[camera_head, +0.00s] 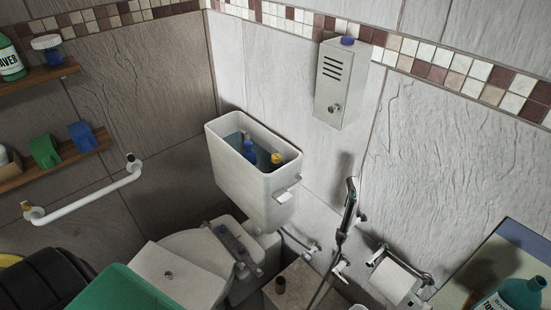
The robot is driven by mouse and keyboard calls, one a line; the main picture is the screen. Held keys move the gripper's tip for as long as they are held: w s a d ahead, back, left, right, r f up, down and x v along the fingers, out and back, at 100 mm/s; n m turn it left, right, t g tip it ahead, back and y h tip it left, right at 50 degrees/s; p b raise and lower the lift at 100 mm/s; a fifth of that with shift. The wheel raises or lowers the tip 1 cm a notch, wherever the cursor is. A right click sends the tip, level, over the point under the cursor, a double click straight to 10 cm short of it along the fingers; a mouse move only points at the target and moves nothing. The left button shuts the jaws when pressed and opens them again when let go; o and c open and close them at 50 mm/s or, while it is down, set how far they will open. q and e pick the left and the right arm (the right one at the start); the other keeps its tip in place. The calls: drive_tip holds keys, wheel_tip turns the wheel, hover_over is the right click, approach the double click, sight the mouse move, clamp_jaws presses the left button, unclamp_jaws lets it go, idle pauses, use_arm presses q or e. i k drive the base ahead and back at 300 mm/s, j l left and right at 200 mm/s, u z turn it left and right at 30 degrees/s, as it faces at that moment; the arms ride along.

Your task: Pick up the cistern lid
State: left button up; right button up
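The cistern lid (178,280) appears to be the flat pale slab with a small round metal button, lying low on the toilet in front of the cistern. Its near left part is hidden by a green object. The white cistern (245,187) on the wall is open at the top. Inside it stand a blue bottle (249,152) and a yellow-topped item (277,160). Neither of my grippers shows in the head view.
A green surface (120,292) and a black rounded object (45,283) fill the lower left. A white grab rail (88,200) and shelves line the left wall. A hand sprayer (348,212), paper roll (392,281) and metal wall box (343,85) are on the right.

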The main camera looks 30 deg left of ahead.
sight(194, 287)
drive_tip(key=u, duration=2.1)
drive_tip(key=i+j+z, duration=0.2)
drive_tip(key=z, duration=0.2)
